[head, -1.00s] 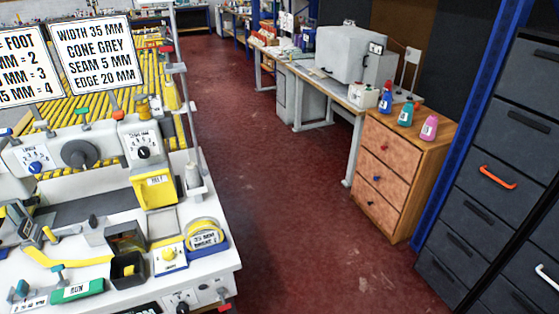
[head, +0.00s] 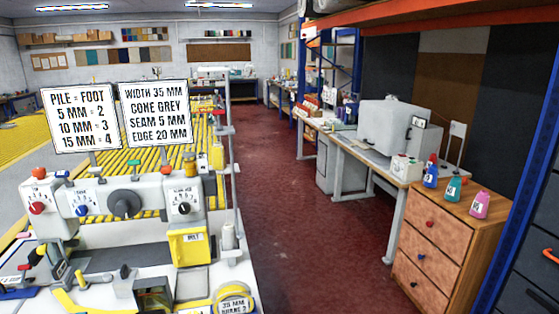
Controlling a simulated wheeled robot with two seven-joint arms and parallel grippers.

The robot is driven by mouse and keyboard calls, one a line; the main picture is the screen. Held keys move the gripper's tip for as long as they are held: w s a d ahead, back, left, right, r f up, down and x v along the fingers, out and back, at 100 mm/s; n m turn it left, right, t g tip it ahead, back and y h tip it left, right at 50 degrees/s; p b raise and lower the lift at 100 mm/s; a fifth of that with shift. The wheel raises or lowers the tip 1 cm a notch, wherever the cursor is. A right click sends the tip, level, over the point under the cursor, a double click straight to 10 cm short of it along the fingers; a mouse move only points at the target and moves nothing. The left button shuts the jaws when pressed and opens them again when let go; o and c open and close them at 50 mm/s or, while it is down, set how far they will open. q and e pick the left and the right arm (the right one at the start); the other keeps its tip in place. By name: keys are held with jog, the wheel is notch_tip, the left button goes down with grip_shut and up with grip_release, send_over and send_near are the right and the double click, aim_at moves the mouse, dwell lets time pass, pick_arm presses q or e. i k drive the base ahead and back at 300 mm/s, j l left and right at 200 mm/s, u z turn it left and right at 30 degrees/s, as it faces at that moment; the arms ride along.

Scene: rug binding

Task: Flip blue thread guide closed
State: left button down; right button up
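The white binding machine (head: 150,226) stands at the lower left. Along its top sit small coloured parts: a red one (head: 38,172), a blue one (head: 62,174) and a green one (head: 134,164). The blue one may be the blue thread guide; it is too small to tell whether it is open or closed. Below it is a dial with a blue knob (head: 82,210). Neither of my grippers is in view.
Two signs (head: 78,117) (head: 155,110) stand behind the machine. A yellow roller table (head: 120,178) lies beyond. The red floor aisle (head: 290,220) is clear. A wooden drawer cabinet (head: 436,245) with bottles and a workbench (head: 365,158) stand on the right.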

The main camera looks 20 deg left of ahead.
aim_at(64, 175)
jog(key=u, duration=1.9)
jog(key=i+j+u, duration=0.3)
jog(key=j, duration=0.1)
